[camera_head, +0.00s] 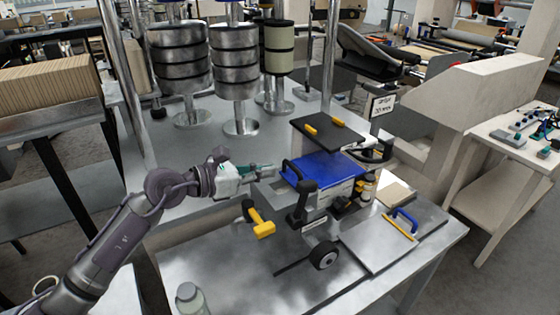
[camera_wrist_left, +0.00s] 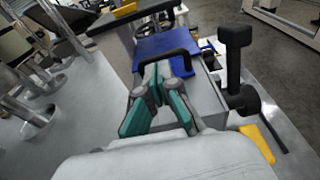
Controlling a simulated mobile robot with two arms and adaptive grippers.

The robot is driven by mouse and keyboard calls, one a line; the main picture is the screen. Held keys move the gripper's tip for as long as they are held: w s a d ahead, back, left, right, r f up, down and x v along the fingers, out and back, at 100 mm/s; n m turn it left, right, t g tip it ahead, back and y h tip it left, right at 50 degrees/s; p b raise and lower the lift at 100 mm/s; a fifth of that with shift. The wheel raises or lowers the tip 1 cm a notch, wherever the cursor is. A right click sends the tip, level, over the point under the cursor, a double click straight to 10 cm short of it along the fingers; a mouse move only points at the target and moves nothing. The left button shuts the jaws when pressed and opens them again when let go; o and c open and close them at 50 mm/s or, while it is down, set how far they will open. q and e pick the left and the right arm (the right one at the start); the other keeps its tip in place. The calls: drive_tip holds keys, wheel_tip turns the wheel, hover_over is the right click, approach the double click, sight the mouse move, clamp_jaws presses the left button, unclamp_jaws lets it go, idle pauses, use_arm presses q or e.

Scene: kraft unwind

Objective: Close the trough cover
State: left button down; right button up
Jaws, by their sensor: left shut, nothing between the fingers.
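A metal box (camera_head: 335,190) stands on the steel table, with a bright blue surface (camera_head: 325,170) on top. A black arched handle (camera_head: 291,170) stands at its left end. A dark flat panel (camera_head: 335,136) with yellow pieces is raised behind the blue surface. I cannot tell which part is the trough cover. My left gripper (camera_head: 273,171) is shut and empty, pointing at the black handle. In the left wrist view, the gripper's teal fingertips (camera_wrist_left: 165,68) are close to the handle (camera_wrist_left: 168,55); contact is unclear. My right gripper is out of view.
A yellow-handled tool (camera_head: 262,227) and a black upright lever (camera_head: 303,203) stand in front of the box. Metal drums (camera_head: 234,62) stand behind. Bare table lies left of the box.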

sight(290, 167)
use_arm(q)
drive_tip(key=p+x, duration=0.1)
drive_tip(key=x, duration=0.2)
drive_tip(key=shift+w+d, duration=0.2)
drive_tip(key=shift+d, duration=0.05)
drive_tip(key=shift+w+d+f, duration=0.1)
drive_tip(key=shift+w+d, duration=0.05)
drive_tip(key=shift+d, duration=0.05)
drive_tip(key=shift+r+x, duration=0.15)
drive_tip(key=shift+x, duration=0.5)
drive_tip(key=shift+r+x, duration=0.1)
drive_tip(key=shift+x, duration=0.55)
drive_tip(key=shift+r, duration=0.15)
drive_tip(key=shift+b, duration=0.3)
